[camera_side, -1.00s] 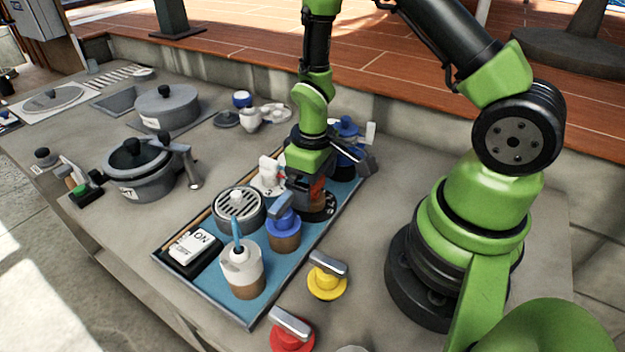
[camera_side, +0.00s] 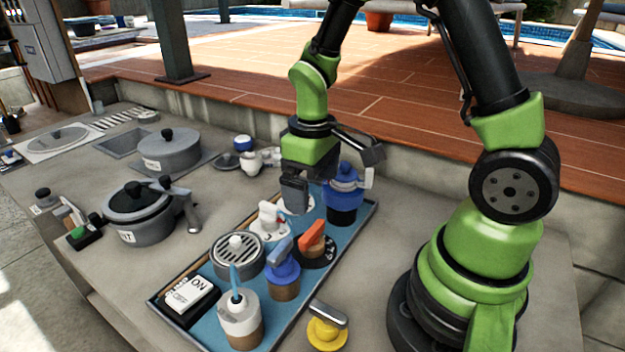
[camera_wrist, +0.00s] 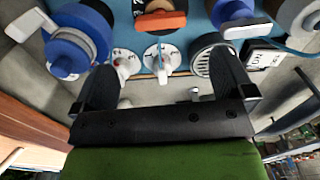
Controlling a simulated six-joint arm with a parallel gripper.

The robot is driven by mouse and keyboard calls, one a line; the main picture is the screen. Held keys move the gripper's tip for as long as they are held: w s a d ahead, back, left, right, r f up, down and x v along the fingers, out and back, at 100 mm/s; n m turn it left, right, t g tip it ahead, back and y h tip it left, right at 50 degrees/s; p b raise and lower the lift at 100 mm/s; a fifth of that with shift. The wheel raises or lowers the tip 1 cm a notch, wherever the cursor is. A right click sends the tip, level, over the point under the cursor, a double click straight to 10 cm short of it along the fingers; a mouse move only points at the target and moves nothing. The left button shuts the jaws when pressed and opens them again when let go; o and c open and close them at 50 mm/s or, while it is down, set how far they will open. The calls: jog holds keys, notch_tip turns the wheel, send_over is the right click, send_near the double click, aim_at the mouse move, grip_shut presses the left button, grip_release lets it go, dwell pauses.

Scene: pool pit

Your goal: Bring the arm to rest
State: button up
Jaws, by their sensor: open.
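My gripper (camera_side: 297,205) hangs over the far part of the blue tray (camera_side: 215,333) in the side view, and its dark fingers hold nothing. In the wrist view my gripper (camera_wrist: 158,88) shows its two fingers spread apart, with white dials (camera_wrist: 161,58) between and beyond them. The orange-handled knob (camera_side: 312,238) stands on the tray, nearer the camera than my gripper. The blue-topped container (camera_side: 343,195) stands right of my gripper. My arm is bent above the counter.
The tray also bears a blue-handled jar (camera_side: 283,268), a round grille (camera_side: 237,256), a white-topped bottle (camera_side: 239,320) and an ON switch (camera_side: 190,294). A yellow knob (camera_side: 327,326) sits on the counter nearby. Pots (camera_side: 137,213) stand left. Open air lies above the tray.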

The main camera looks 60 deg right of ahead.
jog(key=shift+r, duration=0.15)
jog(key=s+a+r+m+t+y, duration=0.1)
jog(key=s+a+r+m+t, duration=0.1)
jog(key=s+r, duration=0.3)
jog(key=s+a+r+m+t+y, duration=0.1)
jog(key=s+r+t, duration=0.4)
jog(key=r, duration=0.7)
jog(key=s+a+m, duration=0.1)
jog(key=a, duration=0.1)
jog(key=shift+a+r+m, duration=0.15)
jog(key=shift+a+m, duration=0.15)
jog(key=shift+m, duration=0.1)
dwell(1.1)
